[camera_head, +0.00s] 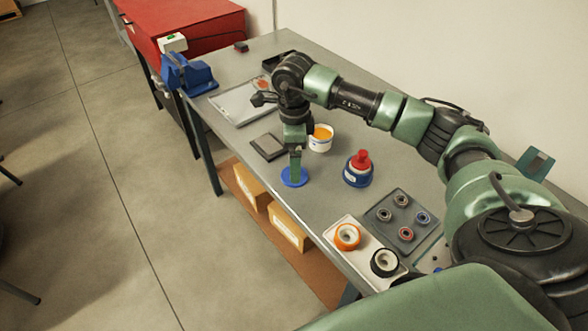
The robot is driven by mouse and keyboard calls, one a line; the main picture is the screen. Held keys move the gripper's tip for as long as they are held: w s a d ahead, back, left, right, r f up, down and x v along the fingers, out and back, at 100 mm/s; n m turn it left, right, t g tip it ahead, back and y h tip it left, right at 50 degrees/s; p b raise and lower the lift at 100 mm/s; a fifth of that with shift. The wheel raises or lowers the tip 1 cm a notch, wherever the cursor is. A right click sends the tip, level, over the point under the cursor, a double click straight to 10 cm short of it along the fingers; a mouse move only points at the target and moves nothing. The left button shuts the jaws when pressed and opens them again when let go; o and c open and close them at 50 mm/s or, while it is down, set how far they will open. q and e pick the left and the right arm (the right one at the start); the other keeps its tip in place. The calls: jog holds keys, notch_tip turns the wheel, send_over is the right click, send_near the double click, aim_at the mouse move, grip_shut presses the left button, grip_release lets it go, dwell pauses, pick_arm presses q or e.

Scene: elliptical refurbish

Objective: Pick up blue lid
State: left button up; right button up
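The blue lid (286,181) is a flat round disc lying on the grey table (330,205), close to its left edge. My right arm comes in from the right, and its gripper (295,178) points straight down at the lid. The fingertips are over or at the lid and hide part of its middle. I cannot tell whether they touch it or how far apart they are. My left gripper is not in view.
A white tub (321,139) with orange contents stands just behind the gripper. A blue container with a red top (358,168) stands to the right. A dark square (268,147) lies left of the tub. Trays with tape rolls (347,237) and rings (406,233) fill the near end.

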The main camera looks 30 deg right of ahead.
jog(key=shift+f+p, duration=0.3)
jog(key=shift+f, duration=0.15)
jog(key=f, duration=0.1)
jog(key=f+p, duration=0.1)
jog(key=shift+w+d+f, duration=0.15)
jog(key=shift+w+f, duration=0.05)
jog(key=shift+f, duration=0.2)
notch_tip(320, 180, down, 2)
jog(key=shift+p, duration=0.35)
jog(key=c, duration=1.4)
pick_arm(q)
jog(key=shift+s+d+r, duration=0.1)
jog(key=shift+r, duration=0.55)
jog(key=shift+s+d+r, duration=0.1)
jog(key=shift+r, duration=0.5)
pick_arm(e)
jog(key=shift+w+r, duration=0.1)
jog(key=shift+c, duration=0.2)
